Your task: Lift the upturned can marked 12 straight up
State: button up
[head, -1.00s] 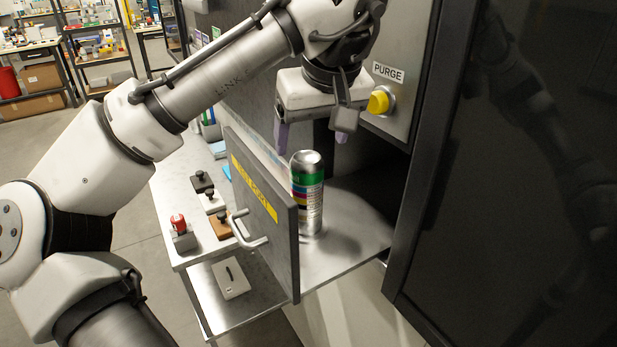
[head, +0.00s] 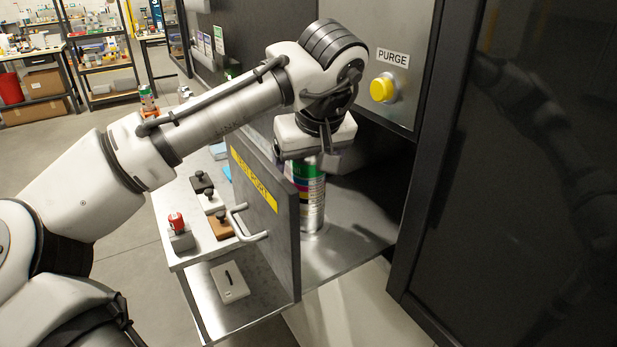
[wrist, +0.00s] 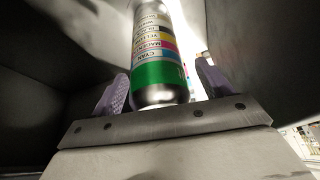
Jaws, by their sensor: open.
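The can (head: 312,207) stands upright on the metal floor of the open compartment, just behind the door. It is silver with a green band at its upper end and colour stripes; I cannot read a 12 on it. My gripper (wrist: 160,88) points down over the can's top. In the wrist view its two purple fingers stand on either side of the green end of the can (wrist: 158,50), with gaps showing, so it is open around the can. In the head view the gripper body hides the can's top and the fingertips.
The door (head: 268,215) with a yellow label and a handle (head: 250,225) stands open close to the can's left. A yellow purge button (head: 383,89) is on the panel above right. A side table (head: 180,205) with several small fixtures is at left. A dark cabinet wall bounds the right.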

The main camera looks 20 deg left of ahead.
jog(key=c, duration=1)
notch_tip(320, 180, up, 10)
jog(key=shift+r+b, duration=0.1)
jog(key=shift+b, duration=0.9)
jog(key=shift+c, duration=0.2)
jog(key=shift+w+a, duration=0.1)
